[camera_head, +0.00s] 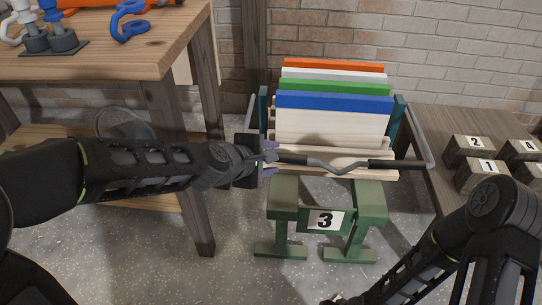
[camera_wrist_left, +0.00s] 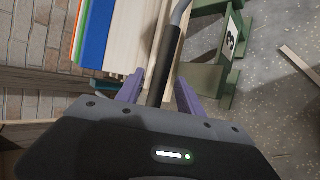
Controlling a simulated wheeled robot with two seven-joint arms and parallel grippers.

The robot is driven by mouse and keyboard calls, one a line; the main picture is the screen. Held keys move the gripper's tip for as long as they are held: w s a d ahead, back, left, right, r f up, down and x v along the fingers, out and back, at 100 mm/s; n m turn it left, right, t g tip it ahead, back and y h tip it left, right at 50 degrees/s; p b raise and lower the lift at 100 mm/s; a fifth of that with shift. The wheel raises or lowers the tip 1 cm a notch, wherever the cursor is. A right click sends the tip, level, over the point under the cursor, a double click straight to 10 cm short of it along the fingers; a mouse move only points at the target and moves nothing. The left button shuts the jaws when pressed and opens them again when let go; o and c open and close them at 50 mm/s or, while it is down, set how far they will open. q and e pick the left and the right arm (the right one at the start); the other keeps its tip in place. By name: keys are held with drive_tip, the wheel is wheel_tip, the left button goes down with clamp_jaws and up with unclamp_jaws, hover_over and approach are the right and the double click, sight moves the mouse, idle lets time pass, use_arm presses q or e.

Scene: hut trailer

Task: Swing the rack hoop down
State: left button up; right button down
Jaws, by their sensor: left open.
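The rack hoop (camera_head: 344,171) is a grey metal bar with black grips, running across the front of the green rack numbered 3 (camera_head: 370,199). Its side arm (camera_head: 421,136) reaches back along the rack's right side. My left gripper (camera_head: 270,157) is at the hoop's left black grip (camera_head: 290,158). In the left wrist view the purple fingers of my left gripper (camera_wrist_left: 160,92) are apart, with the black grip (camera_wrist_left: 169,62) between them; I cannot tell whether they touch it. My right arm comes in at the lower right; its fingers do not show.
Boards with blue (camera_head: 335,100), green, white and orange edges stand in the rack. A wooden workbench (camera_head: 160,55) is at the left. A low wooden bench (camera_head: 447,121) with several numbered blocks is at the right. A brick wall stands behind; the floor in front is clear.

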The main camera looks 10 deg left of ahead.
use_arm(q)
drive_tip(key=p+v, duration=0.3)
drive_tip(key=v, duration=0.4)
drive_tip(key=shift+s+a+r, duration=0.1)
drive_tip(key=shift+s+r, duration=0.05)
drive_tip(key=shift+c, duration=0.2)
